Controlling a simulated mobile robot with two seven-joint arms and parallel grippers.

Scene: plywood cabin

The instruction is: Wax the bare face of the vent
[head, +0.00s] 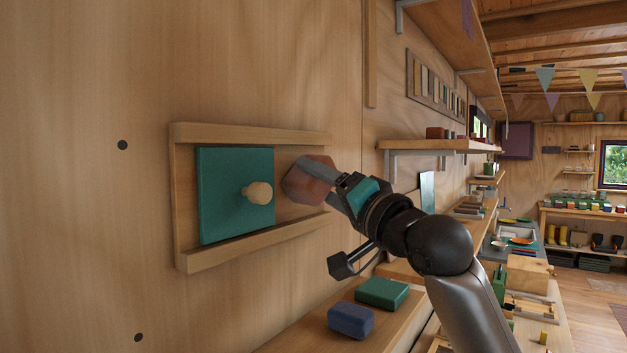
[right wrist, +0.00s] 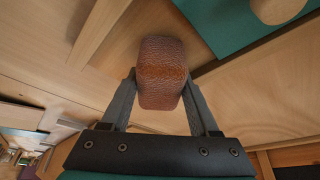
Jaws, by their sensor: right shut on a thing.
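The vent (head: 187,257) is a wooden frame on the plywood wall. A teal sliding panel (head: 222,205) with a round wooden knob (head: 258,191) covers its left part. The panel's corner also shows at the top right of the right wrist view (right wrist: 222,28). My right gripper (head: 318,178) is shut on a reddish-brown block (right wrist: 161,72). In the head view the block (head: 308,181) is at the vent's open right end, between the rails and right of the knob. I cannot tell whether it touches the wall. My left gripper is not in view.
A green block (head: 382,292) and a blue block (head: 350,320) lie on a wooden ledge (head: 301,335) below the vent. A wall shelf (head: 440,146) with small items is to the right. Further right is a cluttered bench (head: 540,290).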

